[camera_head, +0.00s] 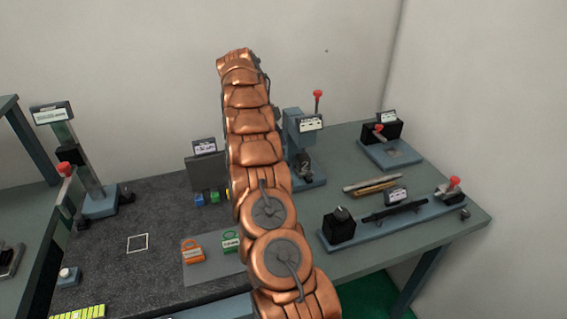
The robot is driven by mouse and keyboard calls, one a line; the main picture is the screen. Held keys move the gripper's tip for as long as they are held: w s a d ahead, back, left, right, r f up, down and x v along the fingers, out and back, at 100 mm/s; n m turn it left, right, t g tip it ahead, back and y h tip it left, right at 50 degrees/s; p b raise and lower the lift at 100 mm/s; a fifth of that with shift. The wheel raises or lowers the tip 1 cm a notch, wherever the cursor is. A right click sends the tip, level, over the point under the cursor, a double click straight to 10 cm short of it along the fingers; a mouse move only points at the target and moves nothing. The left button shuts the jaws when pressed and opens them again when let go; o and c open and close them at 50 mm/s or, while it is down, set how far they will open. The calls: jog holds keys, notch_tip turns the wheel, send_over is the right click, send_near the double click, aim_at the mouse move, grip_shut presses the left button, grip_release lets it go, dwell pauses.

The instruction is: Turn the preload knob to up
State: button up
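A black block with a round knob on top (341,213) stands at the left end of a long blue-grey base (385,229) on the right part of the bench. It may be the preload knob, but the labels are too small to read and I cannot tell which way it points. My copper-coloured arm rises through the middle of the view, left of this block and apart from it in the picture. My gripper does not show; the arm hides whatever lies behind it.
The same base carries a dark rail and a red-handled clamp (454,183). Behind it are loose bars (371,185) and a red-knobbed fixture (380,131). A blue-grey press (293,128) stands partly behind my arm. Orange (193,251) and green (230,242) padlocks lie left. A wall closes the right.

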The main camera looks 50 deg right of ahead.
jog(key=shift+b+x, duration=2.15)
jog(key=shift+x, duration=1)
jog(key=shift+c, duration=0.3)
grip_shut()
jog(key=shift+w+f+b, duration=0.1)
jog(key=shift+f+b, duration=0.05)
jog(key=shift+b, duration=0.2)
